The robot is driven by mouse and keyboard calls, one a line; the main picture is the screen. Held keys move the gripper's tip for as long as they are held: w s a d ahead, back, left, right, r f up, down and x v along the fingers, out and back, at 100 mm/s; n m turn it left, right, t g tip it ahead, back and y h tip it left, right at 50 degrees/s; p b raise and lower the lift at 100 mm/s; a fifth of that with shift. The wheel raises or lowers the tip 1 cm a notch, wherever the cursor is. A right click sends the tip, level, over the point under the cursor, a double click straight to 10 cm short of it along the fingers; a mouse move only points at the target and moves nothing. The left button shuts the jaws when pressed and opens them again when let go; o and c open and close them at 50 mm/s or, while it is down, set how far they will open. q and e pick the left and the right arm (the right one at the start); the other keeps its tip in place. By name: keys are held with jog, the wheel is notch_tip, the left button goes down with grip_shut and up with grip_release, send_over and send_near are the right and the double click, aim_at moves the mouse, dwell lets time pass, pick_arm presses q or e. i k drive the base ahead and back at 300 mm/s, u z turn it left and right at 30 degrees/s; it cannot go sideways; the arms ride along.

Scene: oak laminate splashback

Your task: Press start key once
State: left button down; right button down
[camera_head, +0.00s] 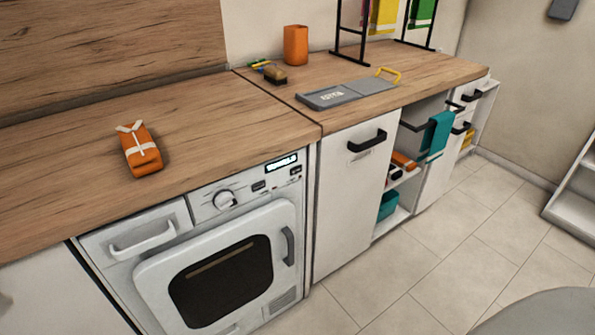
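A white front-loading laundry machine (218,205) stands under the wooden counter, its door (147,277) shut. Its control panel has a round dial (225,200), a lit display (281,163) and small dark keys to the right of the dial. One dark key (258,186) is left below the display and another (295,171) is at the panel's right end. The labels are too small to read, so I cannot tell which is the start key. Neither of my grippers is in view, and nothing covers the panel.
An orange folded item (139,149) lies on the counter (215,120) above the machine. Further right are a grey board (345,94), an orange cup (295,45) and drying racks. An open shelf with a teal towel (437,135) is at right. The tiled floor (400,285) in front is clear.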

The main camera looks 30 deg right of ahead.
aim_at(296, 169)
jog(key=z, duration=2.1)
jog(key=i, duration=1)
jog(key=u, duration=2.1)
